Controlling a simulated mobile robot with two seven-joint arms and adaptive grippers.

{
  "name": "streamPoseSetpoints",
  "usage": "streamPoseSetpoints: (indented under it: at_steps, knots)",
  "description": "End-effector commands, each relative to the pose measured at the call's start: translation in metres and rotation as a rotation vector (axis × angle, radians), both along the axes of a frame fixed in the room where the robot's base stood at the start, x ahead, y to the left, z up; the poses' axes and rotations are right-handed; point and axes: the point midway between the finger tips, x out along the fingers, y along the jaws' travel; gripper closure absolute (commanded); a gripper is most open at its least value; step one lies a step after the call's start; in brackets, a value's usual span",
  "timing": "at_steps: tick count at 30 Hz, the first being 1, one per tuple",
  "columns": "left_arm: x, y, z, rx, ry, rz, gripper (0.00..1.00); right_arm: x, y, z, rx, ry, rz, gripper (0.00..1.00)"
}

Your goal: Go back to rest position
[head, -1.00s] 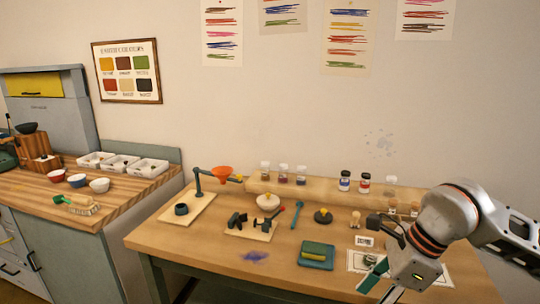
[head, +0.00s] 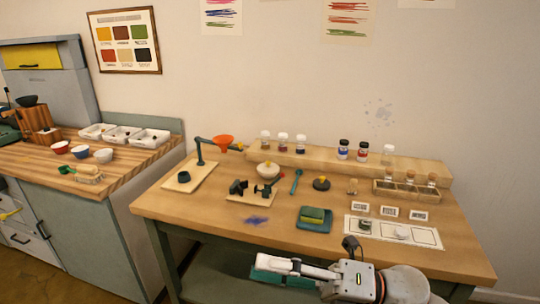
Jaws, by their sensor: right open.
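My right gripper (head: 278,269) is at the bottom of the head view, in front of the table's front edge. Its arm comes in from the lower right, and its fingers point left. It is open, and I see nothing held in it. My left gripper is not in view. The wooden pigment table (head: 340,243) stands behind the gripper, with its objects apart from it.
A blue tray with a green and yellow block (head: 313,216) lies near the front edge. A white card strip (head: 430,238) with small containers is at right. A funnel stand (head: 201,160), bowl (head: 267,170) and jars (head: 363,151) stand farther back. A side counter (head: 35,175) is at left.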

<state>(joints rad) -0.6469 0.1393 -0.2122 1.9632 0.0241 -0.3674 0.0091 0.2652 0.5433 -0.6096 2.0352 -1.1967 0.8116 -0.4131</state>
Motion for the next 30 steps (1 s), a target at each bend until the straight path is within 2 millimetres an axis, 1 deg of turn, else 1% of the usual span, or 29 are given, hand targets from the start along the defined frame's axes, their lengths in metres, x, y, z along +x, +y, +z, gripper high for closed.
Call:
streamPoseSetpoints:
  at_steps: [1, 2, 5, 6, 8, 9, 10, 11, 12, 14, 15, 17, 18, 20, 21, 24, 25, 27, 30]
  knots:
    - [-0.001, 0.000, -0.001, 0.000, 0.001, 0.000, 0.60, 0.011, -0.005, -0.003, 0.092, 0.126, -0.066, 0.50]
    - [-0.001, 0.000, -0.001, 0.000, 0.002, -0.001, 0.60, 0.020, -0.011, -0.005, 0.143, 0.198, -0.109, 0.50]
    - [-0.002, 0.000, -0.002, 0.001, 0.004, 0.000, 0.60, 0.049, -0.036, -0.025, 0.303, 0.452, -0.256, 0.50]
    - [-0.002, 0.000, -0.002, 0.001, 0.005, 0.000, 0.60, 0.060, -0.048, -0.040, 0.360, 0.556, -0.318, 0.50]
    - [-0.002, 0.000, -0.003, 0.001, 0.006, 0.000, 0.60, 0.072, -0.069, -0.068, 0.443, 0.718, -0.413, 0.50]
    - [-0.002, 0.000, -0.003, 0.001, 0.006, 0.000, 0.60, 0.078, -0.083, -0.091, 0.495, 0.827, -0.479, 0.50]
    - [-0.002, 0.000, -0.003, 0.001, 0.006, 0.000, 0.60, 0.080, -0.094, -0.109, 0.531, 0.907, -0.525, 0.50]
    - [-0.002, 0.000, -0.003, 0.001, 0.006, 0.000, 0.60, 0.081, -0.104, -0.127, 0.562, 0.981, -0.570, 0.50]
    - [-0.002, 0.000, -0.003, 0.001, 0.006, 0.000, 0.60, 0.080, -0.117, -0.152, 0.602, 1.077, -0.626, 0.50]
    - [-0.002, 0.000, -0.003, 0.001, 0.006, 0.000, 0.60, 0.073, -0.134, -0.189, 0.651, 1.213, -0.708, 0.50]
    - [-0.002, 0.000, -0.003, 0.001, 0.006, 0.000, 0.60, 0.066, -0.145, -0.214, 0.682, 1.298, -0.761, 0.50]
    - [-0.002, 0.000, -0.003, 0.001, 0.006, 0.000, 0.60, 0.051, -0.159, -0.250, 0.722, 1.423, -0.836, 0.50]
    - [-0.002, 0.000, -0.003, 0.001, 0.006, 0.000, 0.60, 0.040, -0.167, -0.273, 0.747, 1.503, -0.882, 0.50]
    - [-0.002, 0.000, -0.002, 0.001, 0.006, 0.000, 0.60, 0.020, -0.178, -0.305, 0.778, 1.610, -0.949, 0.50]
    - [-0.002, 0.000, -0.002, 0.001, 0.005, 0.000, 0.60, 0.007, -0.184, -0.323, 0.796, 1.676, -0.989, 0.50]
    - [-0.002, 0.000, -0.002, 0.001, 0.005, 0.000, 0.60, -0.023, -0.194, -0.359, 0.831, 1.808, -1.066, 0.50]
    - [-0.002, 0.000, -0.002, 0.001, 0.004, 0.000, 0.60, -0.031, -0.196, -0.367, 0.838, 1.838, -1.085, 0.50]
    - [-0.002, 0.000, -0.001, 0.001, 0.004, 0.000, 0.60, -0.045, -0.200, -0.381, 0.852, 1.892, -1.118, 0.50]
    - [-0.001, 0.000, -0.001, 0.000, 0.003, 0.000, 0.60, -0.057, -0.202, -0.392, 0.862, 1.937, -1.143, 0.50]
